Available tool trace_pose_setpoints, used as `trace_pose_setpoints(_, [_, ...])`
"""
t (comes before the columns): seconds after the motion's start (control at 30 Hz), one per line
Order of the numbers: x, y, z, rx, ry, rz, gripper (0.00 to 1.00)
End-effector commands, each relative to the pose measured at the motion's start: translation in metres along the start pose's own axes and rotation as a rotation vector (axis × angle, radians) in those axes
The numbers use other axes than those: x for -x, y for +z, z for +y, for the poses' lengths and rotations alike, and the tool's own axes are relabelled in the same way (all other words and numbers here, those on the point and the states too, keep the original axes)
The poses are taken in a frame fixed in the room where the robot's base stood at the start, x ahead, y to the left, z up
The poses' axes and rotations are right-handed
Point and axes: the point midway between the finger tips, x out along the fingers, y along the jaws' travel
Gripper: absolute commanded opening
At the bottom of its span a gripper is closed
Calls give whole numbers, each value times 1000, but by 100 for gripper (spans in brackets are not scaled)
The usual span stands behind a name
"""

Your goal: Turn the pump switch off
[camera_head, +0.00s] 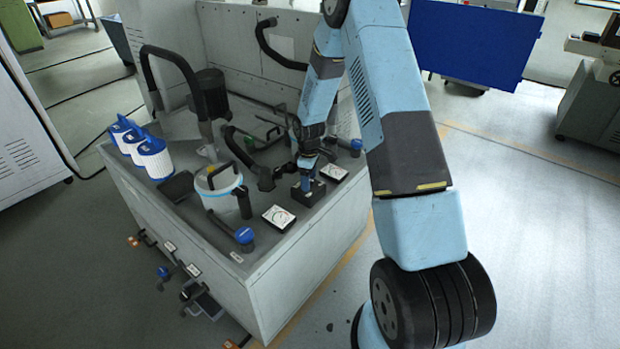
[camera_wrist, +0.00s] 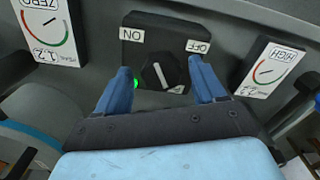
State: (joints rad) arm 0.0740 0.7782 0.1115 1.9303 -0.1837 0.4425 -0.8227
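The pump switch is a black rotary knob (camera_wrist: 164,72) on a dark box (camera_wrist: 150,27), with an ON label (camera_wrist: 135,36) at left and an OFF label (camera_wrist: 198,46) at right in the wrist view, both upside down. A white line on the knob runs towards a pale mark at lower right. A green light (camera_wrist: 134,83) shows beside the left finger. My gripper (camera_wrist: 163,76) is open, with one blue fingertip on each side of the knob; I cannot tell whether either touches it. In the head view my gripper (camera_head: 306,183) reaches down over the switch box (camera_head: 309,195).
Gauges stand on both sides of the switch: one marked ZERO (camera_wrist: 47,28) and one marked HIGH (camera_wrist: 268,69). On the tank top are a white bucket (camera_head: 217,190), blue-topped filters (camera_head: 154,158), a blue-handled valve (camera_head: 244,236) and black hoses (camera_head: 187,72).

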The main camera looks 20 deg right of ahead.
Motion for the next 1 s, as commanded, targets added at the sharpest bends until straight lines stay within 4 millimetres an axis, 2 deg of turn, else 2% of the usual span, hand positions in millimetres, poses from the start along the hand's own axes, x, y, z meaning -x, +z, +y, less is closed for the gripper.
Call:
trace_pose_setpoints(0.07, [0, 0, 0, 0, 0, 0, 61])
trace_pose_setpoints(0.53, [0, 0, 1, 0, 1, 1, 16])
trace_pose_setpoints(0.57, [0, 6, 4, -3, 2, 1, 16])
trace_pose_setpoints(0.83, [1, 2, 3, -39, 4, 1, 16])
trace_pose_setpoints(1.0, [1, 2, 3, -122, 5, 1, 16])
